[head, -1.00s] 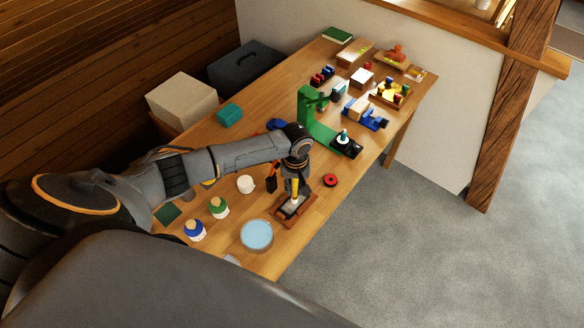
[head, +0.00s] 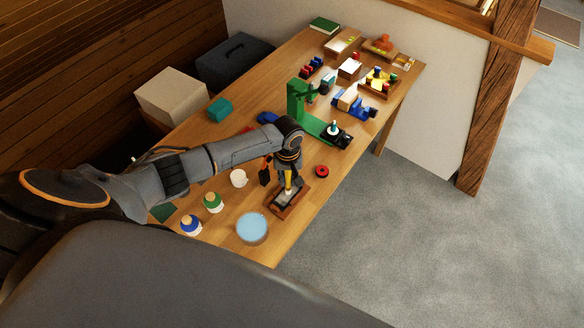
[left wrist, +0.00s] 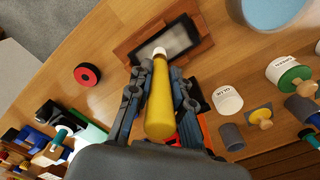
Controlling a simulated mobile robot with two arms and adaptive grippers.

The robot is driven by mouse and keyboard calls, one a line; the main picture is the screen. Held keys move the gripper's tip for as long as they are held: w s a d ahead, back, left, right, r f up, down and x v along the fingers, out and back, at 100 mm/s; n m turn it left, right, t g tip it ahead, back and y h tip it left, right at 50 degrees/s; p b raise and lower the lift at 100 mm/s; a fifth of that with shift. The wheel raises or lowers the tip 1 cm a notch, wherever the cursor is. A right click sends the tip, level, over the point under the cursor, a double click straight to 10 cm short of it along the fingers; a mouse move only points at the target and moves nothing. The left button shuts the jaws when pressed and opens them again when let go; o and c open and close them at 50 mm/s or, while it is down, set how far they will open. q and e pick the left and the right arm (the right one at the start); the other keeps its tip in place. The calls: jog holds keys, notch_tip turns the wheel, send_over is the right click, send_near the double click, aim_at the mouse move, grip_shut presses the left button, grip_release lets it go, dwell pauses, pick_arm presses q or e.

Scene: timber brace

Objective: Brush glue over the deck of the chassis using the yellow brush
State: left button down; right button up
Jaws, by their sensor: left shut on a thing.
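My left gripper (left wrist: 155,88) is shut on the yellow brush (left wrist: 160,105). In the head view the yellow brush (head: 287,180) points down below my left gripper (head: 288,168). Its pale tip is over the near edge of the chassis's grey deck (left wrist: 180,40); I cannot tell whether it touches. The deck sits in a brown wooden frame, which also shows in the head view (head: 280,211). The white glue pot (left wrist: 227,99), labelled GLUE, stands beside the frame; in the head view it is the white pot (head: 238,178). My right gripper is not in view.
A light blue round dish (head: 252,228) stands near the frame. A red ring (head: 322,171) lies to the right. A green stand (head: 298,102) and several small items fill the far table.

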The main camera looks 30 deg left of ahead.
pick_arm(q)
jog(key=shift+s+a, duration=0.1)
jog(key=shift+s, duration=0.4)
jog(key=shift+s+a+p, duration=0.1)
jog(key=shift+s+p, duration=0.6)
jog(key=shift+s, duration=0.35)
jog(key=shift+s+a+f, duration=0.1)
jog(key=shift+s+a, duration=0.05)
jog(key=shift+s, duration=0.75)
jog(key=shift+w+d+b, duration=0.15)
jog(key=shift+w+b, duration=0.3)
jog(key=shift+w, duration=0.6)
jog(key=shift+w+d+b, duration=0.15)
jog(key=shift+w+b, duration=0.25)
jog(key=shift+w, duration=0.65)
jog(key=shift+w+d+b, duration=0.15)
jog(key=shift+w+b, duration=0.45)
jog(key=shift+w, duration=0.4)
jog(key=shift+w+d+b, duration=0.15)
jog(key=shift+w+b, duration=0.4)
jog(key=shift+w, duration=0.4)
